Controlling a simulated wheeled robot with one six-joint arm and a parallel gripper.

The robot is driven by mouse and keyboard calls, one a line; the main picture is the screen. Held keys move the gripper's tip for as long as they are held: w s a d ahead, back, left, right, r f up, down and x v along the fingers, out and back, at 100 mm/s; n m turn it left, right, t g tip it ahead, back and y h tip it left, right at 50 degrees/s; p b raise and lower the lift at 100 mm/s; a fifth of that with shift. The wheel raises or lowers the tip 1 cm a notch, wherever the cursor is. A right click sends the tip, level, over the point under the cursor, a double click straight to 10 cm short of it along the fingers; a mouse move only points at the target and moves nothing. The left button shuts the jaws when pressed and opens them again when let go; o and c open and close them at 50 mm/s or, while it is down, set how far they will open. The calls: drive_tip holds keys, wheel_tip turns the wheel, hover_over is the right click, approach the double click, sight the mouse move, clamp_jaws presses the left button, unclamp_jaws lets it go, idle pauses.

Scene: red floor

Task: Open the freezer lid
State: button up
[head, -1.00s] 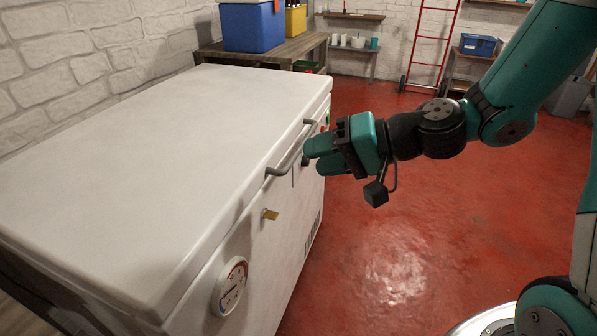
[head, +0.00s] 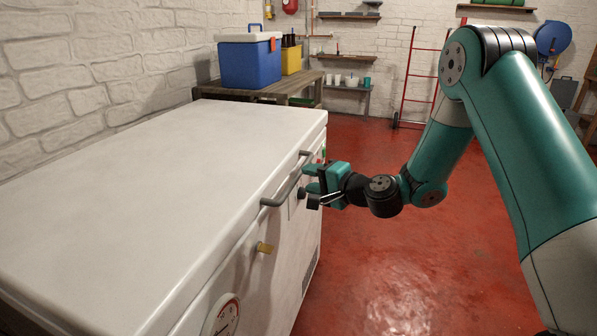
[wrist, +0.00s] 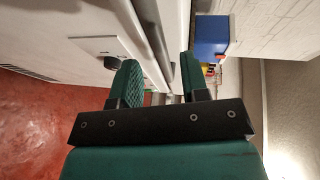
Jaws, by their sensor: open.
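The white chest freezer (head: 262,232) fills the left of the head view, and its lid (head: 150,165) lies shut on top. A grey bar handle (head: 283,189) runs along the lid's front edge. My gripper (head: 309,179) is at the handle's far half, on the floor side, with its green fingers pointing at the freezer. In the wrist view my gripper (wrist: 158,78) is open, and the grey handle bar (wrist: 154,35) runs in the gap between the fingers, ahead of them. I cannot tell whether the fingers touch it.
A wooden table (head: 285,88) with a blue cooler (head: 250,62) and a yellow box (head: 291,59) stands beyond. The red floor (head: 400,265) right of the freezer is clear.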

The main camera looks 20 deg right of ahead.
sight(298, 172)
drive_tip(key=x, duration=0.5)
drive_tip(key=shift+p, duration=0.3)
clamp_jaws()
